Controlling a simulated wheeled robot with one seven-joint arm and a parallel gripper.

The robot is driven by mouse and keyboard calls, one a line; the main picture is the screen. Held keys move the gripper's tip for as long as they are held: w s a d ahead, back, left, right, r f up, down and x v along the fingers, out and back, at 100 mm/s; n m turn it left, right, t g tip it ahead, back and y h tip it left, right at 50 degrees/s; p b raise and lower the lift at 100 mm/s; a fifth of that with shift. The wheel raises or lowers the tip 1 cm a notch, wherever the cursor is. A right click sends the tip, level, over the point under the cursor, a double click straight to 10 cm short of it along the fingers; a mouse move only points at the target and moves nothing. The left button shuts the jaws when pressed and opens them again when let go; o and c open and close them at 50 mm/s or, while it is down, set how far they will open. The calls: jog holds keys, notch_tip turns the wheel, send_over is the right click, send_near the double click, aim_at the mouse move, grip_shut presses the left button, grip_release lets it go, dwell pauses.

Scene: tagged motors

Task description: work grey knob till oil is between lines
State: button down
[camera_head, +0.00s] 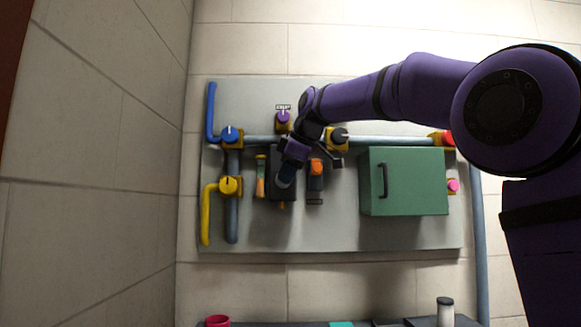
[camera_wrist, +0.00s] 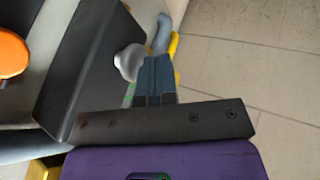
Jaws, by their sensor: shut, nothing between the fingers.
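The grey knob (camera_wrist: 129,62) sits on a dark box in the wrist view, just left of my gripper's fingertips (camera_wrist: 156,62). I cannot tell whether they touch. The fingers are closed together with nothing between them. In the head view my gripper (camera_head: 284,180) is in front of the dark box (camera_head: 277,205) and hides the knob. The sight gauge (camera_head: 260,177) is a narrow upright strip left of the box, with orange and green parts. Its oil level and lines are too small to read.
An orange-topped valve (camera_head: 316,168) is close right of the box. A blue knob (camera_head: 229,134) and a yellow knob (camera_head: 229,185) are at left. A black knob (camera_head: 339,136) and purple knob (camera_head: 283,117) are above. A green cabinet (camera_head: 410,181) stands out at right.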

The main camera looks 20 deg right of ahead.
jog(key=shift+w+d, duration=0.15)
jog(key=shift+w, duration=0.35)
